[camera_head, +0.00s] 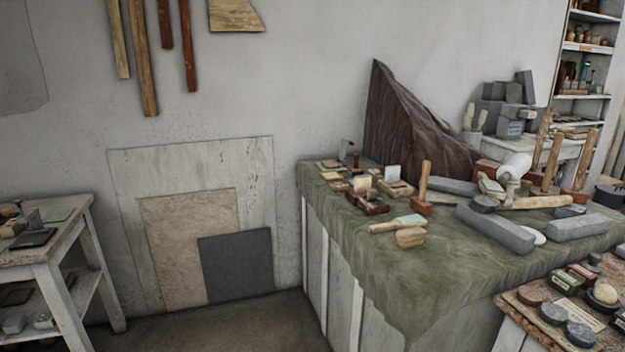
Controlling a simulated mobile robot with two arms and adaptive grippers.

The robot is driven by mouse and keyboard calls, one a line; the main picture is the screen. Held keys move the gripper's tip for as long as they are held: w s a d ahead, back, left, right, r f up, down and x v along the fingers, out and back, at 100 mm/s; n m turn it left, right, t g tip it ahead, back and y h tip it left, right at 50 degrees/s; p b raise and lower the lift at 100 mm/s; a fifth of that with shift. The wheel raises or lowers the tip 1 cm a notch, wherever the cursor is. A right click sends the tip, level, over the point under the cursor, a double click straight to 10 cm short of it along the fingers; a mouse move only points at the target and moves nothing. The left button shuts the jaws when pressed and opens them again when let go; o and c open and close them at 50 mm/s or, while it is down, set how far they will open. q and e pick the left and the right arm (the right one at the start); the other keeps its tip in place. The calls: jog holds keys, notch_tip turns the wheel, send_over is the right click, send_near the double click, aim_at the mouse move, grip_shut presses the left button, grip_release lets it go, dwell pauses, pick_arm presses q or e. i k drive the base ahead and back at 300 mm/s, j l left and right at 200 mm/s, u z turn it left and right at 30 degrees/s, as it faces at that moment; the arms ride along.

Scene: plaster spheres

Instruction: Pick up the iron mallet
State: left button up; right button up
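Several mallet-like tools stand or lie on the green cloth-covered table. One short upright mallet (423,188) has a wooden handle and a reddish-brown head. Two taller upright handles stand at the back right, one left (551,162) and one right (582,161); the right one has a reddish-brown block at its foot. A thick wooden handle (540,202) lies near a dark grey round piece (484,203); I cannot tell whether they are joined. Which of these is the iron mallet I cannot tell. Neither of my grippers is in view.
The green-covered table (400,275) also bears grey stone blocks (495,228), a wooden-handled brush (398,223) and small boxes. A second table (530,318) with round tins stands at lower right. A white side table (50,245) stands left. Floor (220,325) between is clear.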

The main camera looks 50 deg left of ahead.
aim_at(419, 204)
jog(key=u, duration=1.35)
